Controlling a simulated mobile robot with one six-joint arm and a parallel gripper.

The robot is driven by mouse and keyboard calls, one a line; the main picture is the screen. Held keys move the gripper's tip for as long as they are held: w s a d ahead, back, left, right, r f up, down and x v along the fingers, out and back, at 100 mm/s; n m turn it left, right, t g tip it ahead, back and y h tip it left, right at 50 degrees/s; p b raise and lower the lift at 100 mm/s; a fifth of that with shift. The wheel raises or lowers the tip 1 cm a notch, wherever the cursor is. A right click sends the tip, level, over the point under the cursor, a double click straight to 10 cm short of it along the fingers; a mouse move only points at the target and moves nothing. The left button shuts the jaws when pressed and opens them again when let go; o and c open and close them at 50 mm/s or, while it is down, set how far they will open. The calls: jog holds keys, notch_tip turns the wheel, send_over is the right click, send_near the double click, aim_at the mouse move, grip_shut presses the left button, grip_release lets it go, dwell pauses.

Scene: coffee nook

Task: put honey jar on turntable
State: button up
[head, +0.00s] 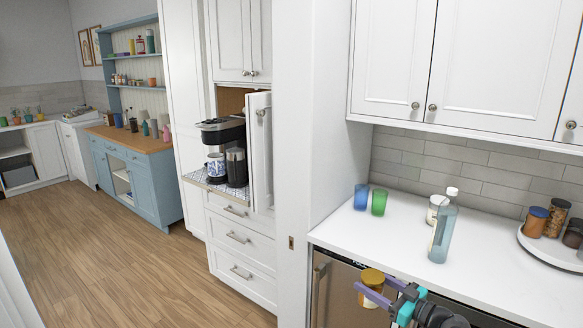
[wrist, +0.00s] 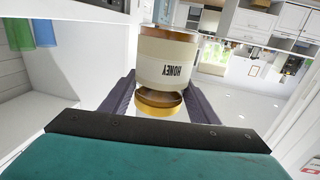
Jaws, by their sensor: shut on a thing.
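My gripper (head: 383,290) is shut on the honey jar (head: 372,278), in front of the counter's front edge at the bottom of the head view. The jar has a golden lid and a pale label. In the wrist view the jar (wrist: 166,62) sits between the two dark fingers, and its HONEY label appears upside down there. The white round turntable (head: 548,254) is on the counter at the right edge of the head view, partly cut off. It is well to the right of my gripper, and several jars stand on it.
A tall blue-grey bottle (head: 442,236) and a white-capped jar (head: 434,210) stand mid-counter, between my gripper's side and the turntable. Blue (head: 361,197) and green (head: 379,202) cups stand at the back left. Wall cabinets (head: 470,50) overhang the counter (head: 350,238). Its front left is clear.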

jog(key=s+a+f+n+g+y, duration=0.1)
jog(key=s+a+n+g+y, duration=0.1)
jog(key=a, duration=0.4)
jog(key=shift+s+a+f+g, duration=0.15)
jog(key=shift+s+a+g, duration=0.15)
jog(key=shift+a, duration=0.05)
notch_tip(320, 180, up, 5)
jog(key=p, duration=0.4)
jog(key=shift+p, duration=0.35)
jog(key=shift+d, duration=0.15)
